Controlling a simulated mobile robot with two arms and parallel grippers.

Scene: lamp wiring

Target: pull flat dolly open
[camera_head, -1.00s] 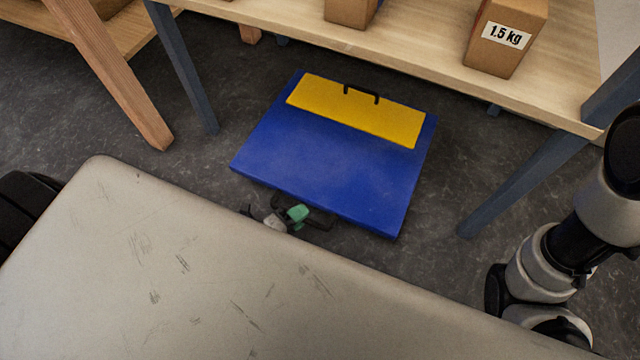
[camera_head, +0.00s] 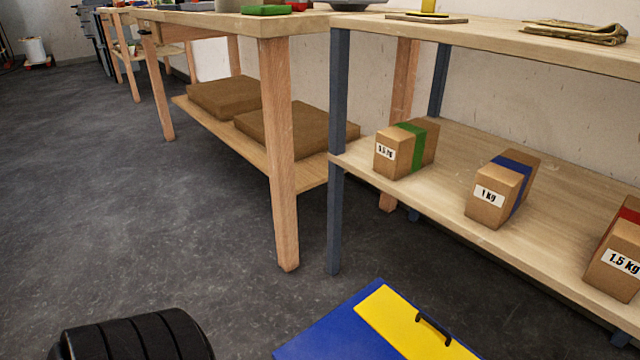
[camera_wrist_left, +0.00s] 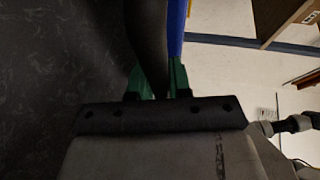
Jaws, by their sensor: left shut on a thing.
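The flat dolly (camera_head: 335,325) is a blue board with a yellow panel (camera_head: 405,325) and a black handle (camera_head: 434,327) on top. It lies on the floor at the bottom of the head view, and its near part is cut off. In the left wrist view my left gripper (camera_wrist_left: 158,78), with green fingers, is shut on a dark bar (camera_wrist_left: 150,40). The dolly's blue edge (camera_wrist_left: 177,28) shows right beside the bar. Where the bar joins the dolly is not clear. My right gripper is in neither current view.
A shelf (camera_head: 470,165) with labelled cardboard boxes (camera_head: 500,190) stands behind the dolly. Its blue-grey leg (camera_head: 335,220) and a wooden table leg (camera_head: 280,160) stand at the dolly's far left. The grey floor (camera_head: 130,210) on the left is clear.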

